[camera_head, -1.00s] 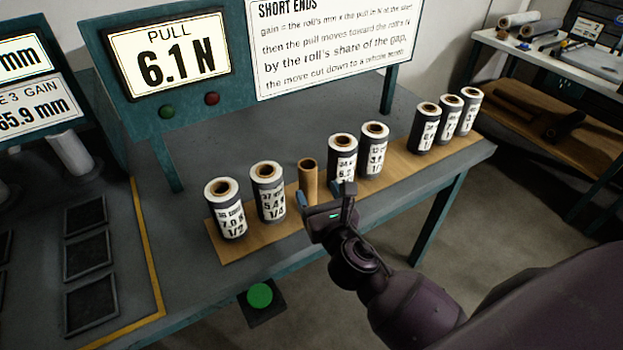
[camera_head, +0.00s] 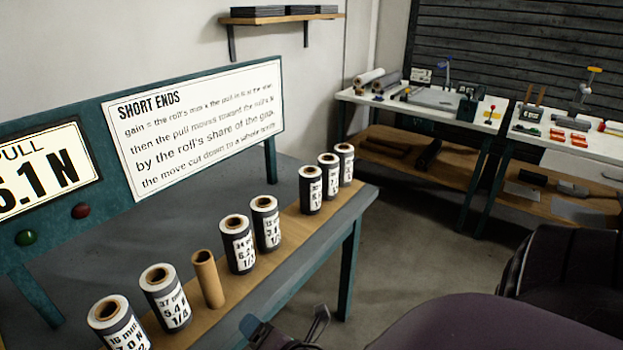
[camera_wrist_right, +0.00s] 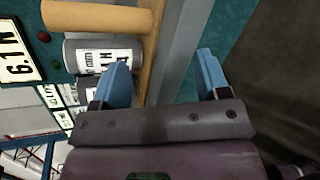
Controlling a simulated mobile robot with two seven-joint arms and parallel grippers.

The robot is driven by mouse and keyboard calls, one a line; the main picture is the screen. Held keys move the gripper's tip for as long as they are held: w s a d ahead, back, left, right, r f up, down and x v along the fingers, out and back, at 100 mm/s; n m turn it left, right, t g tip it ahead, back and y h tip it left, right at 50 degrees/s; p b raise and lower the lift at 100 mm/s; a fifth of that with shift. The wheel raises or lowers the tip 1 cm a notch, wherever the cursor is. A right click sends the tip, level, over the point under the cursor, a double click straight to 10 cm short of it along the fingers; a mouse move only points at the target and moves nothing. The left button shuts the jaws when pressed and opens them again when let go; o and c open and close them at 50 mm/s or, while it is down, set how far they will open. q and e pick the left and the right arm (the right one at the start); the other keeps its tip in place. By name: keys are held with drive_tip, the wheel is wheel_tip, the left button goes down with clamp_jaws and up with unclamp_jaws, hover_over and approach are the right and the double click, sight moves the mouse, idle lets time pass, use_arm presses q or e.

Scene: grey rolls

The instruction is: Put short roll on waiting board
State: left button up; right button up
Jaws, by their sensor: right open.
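A long wooden board (camera_head: 272,298) lies along the table's front edge. On it stand several dark rolls with white labels, among them one labelled 37 mm (camera_head: 165,295), one labelled 6.2 (camera_head: 238,244) and one beside it (camera_head: 266,224). A bare brown cardboard core (camera_head: 208,280) stands between the first two. I cannot tell which is the short roll. My right gripper (camera_head: 285,330) is open and empty, in front of the board, apart from the rolls. The right wrist view shows its blue fingers (camera_wrist_right: 163,65), with a roll (camera_wrist_right: 88,52) and the core (camera_wrist_right: 97,17) beyond. My left gripper is not in view.
Three rolls (camera_head: 328,178) stand together at the board's far end. A sign (camera_head: 200,130) and pull display (camera_head: 45,170) stand behind the board. A white workbench (camera_head: 425,105) with tools is at the back right. Floor between is clear.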

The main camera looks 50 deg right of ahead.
drive_tip(key=s+d+f+m+g, duration=0.1)
drive_tip(key=s+f+m, duration=0.4)
drive_tip(key=m, duration=0.5)
drive_tip(key=s+d+f+m+g+y, duration=0.1)
drive_tip(key=s+f+m, duration=0.3)
drive_tip(key=m, duration=0.7)
drive_tip(key=shift+s+d+f+g, duration=0.4)
drive_tip(key=shift+s+g, duration=0.4)
drive_tip(key=shift+s, duration=0.2)
